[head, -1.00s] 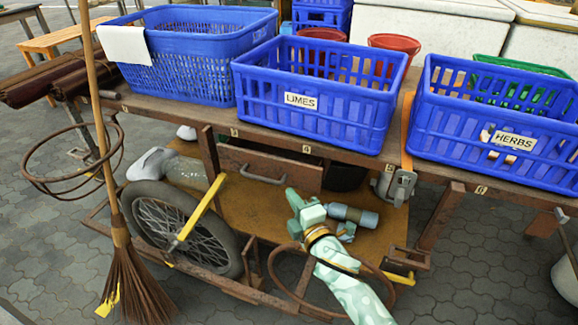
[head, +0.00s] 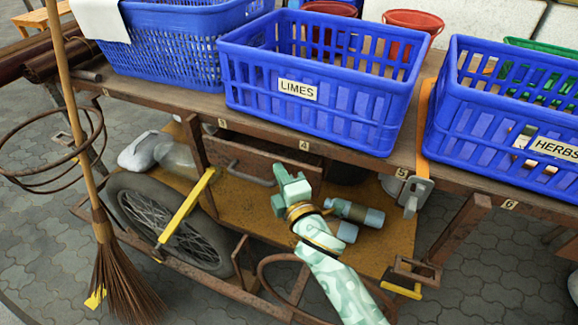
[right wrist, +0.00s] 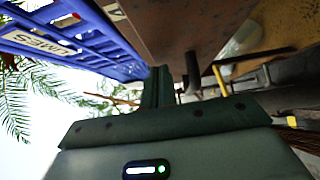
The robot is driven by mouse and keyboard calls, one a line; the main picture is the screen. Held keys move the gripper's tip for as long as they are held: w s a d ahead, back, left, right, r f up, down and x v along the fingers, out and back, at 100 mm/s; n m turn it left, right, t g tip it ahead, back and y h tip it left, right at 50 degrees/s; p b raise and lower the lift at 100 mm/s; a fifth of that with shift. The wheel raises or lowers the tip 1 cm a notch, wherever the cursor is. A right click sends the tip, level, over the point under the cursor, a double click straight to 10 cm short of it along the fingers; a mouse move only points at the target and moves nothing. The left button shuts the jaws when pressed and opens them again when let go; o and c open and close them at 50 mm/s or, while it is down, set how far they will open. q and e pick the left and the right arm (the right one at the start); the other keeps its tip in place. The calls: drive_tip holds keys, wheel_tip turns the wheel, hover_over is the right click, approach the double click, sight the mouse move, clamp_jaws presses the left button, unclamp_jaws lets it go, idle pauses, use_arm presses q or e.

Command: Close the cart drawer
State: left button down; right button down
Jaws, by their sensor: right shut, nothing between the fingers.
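The cart drawer (head: 262,162) is a brown wooden front under the tabletop, below the blue LIMES crate. A dark gap shows above its front; how far out it stands is hard to tell. A grey bar handle (head: 249,178) runs across it. My right gripper (head: 280,174), pale green, is shut and empty. In the head view it overlaps the right part of the drawer front, by the handle's right end. In the right wrist view the shut fingers (right wrist: 158,84) point toward the brown wood (right wrist: 165,30), with the dark handle (right wrist: 192,74) just to their right. Contact cannot be told.
The LIMES crate (head: 310,90) and HERBS crate (head: 500,120) stand on the cart top (head: 390,165). Below are a lower shelf (head: 375,240), a grey-blue cylinder (head: 355,212) and a spoked wheel (head: 165,220). A broom (head: 90,180) leans at the left.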

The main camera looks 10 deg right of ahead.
sight(286, 164)
use_arm(q)
drive_tip(key=shift+w+d+r, duration=0.15)
drive_tip(key=shift+w+d, duration=0.1)
drive_tip(key=shift+w, duration=0.15)
use_arm(e)
drive_tip(key=shift+w+d, duration=0.15)
